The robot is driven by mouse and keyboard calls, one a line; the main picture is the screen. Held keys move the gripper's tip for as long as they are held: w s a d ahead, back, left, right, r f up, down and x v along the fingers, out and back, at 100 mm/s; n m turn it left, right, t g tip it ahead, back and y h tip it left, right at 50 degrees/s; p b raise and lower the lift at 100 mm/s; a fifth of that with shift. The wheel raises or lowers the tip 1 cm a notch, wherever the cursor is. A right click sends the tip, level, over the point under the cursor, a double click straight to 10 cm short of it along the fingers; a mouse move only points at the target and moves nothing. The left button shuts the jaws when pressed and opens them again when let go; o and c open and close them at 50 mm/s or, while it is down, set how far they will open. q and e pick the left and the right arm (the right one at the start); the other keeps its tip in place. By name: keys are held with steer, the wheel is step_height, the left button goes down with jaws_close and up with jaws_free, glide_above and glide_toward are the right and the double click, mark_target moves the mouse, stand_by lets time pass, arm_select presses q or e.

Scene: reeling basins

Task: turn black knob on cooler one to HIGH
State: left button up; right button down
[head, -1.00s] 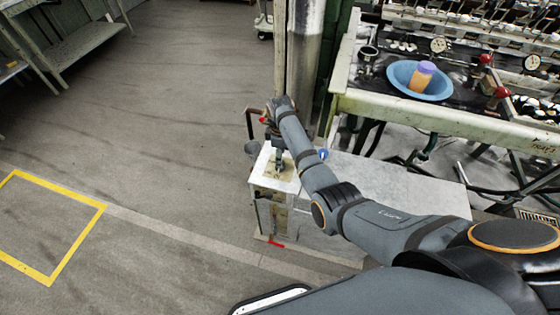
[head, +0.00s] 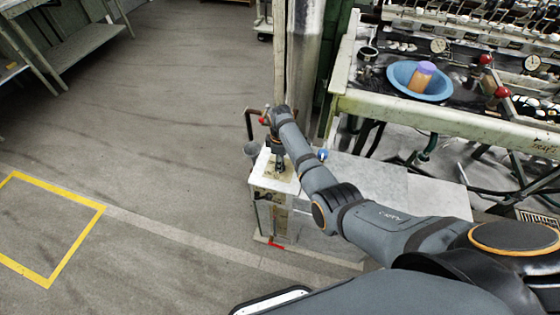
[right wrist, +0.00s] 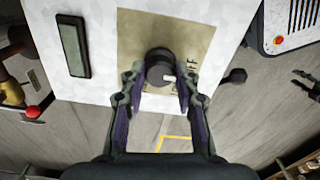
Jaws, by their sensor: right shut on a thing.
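The cooler is a pale box (head: 268,190) standing on the floor near the pillar, below my right arm in the head view. Its black knob (right wrist: 159,64) sits on a tan label plate (right wrist: 196,32) in the right wrist view. A small white mark shows on the knob's lower right side. In the head view the right gripper (head: 281,167) points down onto the cooler top. My left gripper is out of view.
A dark rectangular inset (right wrist: 72,45) lies beside the plate. A blue basin (head: 398,80) with an orange and purple container stands on the reeling bench at right. A metal pillar (head: 305,60) rises behind the cooler. Floor at left is clear, with a yellow outline (head: 60,272).

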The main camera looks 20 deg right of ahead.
steer(key=shift+r+m+p, duration=0.15)
steer(key=shift+m+p, duration=0.55)
steer(key=shift+m, duration=0.1)
steer(key=shift+m+p, duration=0.6)
steer(key=shift+m, duration=0.2)
steer(key=m+p, duration=0.2)
steer(key=m, duration=0.2)
steer(key=shift+m, duration=0.3)
steer(key=m+p, duration=0.1)
steer(key=m, duration=0.4)
steer(key=shift+m, duration=2.5)
steer(key=c, duration=1)
jaws_free()
